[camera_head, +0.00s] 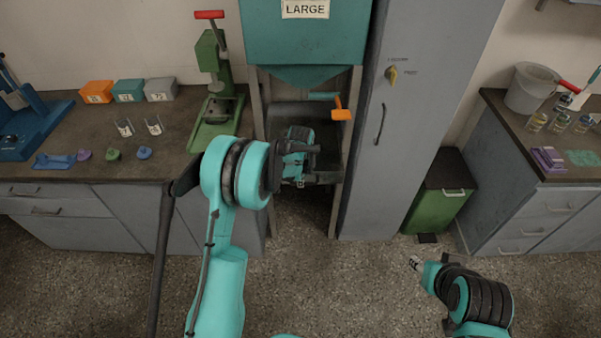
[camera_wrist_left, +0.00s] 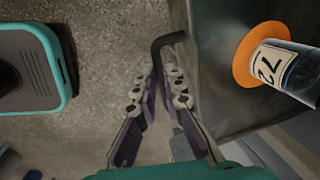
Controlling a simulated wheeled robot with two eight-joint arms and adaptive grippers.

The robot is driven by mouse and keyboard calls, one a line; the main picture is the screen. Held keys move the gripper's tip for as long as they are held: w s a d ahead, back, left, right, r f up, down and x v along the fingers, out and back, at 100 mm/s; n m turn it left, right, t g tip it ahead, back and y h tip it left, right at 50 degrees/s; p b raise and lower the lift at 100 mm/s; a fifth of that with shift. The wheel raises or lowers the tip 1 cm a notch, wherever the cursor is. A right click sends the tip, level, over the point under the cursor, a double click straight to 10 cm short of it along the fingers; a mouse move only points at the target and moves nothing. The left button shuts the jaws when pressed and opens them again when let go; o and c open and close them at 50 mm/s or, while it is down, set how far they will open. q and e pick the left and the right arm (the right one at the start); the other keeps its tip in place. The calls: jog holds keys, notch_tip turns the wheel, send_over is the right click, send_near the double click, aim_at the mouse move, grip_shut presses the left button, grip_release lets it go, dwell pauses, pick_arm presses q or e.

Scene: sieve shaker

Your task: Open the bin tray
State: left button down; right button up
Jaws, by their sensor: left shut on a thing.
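The bin tray (camera_head: 325,178) is a dark open tray in the stand below the teal hopper marked LARGE (camera_head: 305,45). My left gripper (camera_head: 303,160) is at the tray's front and hides part of it. In the left wrist view the tray's dark wall (camera_wrist_left: 215,75) fills the right middle. A black bent handle (camera_wrist_left: 168,42) reaches from it to the fingers of my left gripper (camera_wrist_left: 162,90), which is shut on it.
An orange-handled lever (camera_head: 341,114) sits under the hopper. A tall grey cabinet (camera_head: 400,130) stands close on the right, with a green bin (camera_head: 437,205) beyond it. A green press (camera_head: 215,100) is on the left bench. The floor (camera_head: 310,285) in front is open.

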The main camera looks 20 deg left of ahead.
pick_arm(q)
jog(key=s+d, duration=0.2)
jog(key=s, duration=0.5)
jog(key=c, duration=1.6)
grip_release()
notch_tip(320, 180, up, 12)
jog(key=s, duration=0.2)
jog(key=shift+d, duration=0.35)
jog(key=shift+s, duration=0.15)
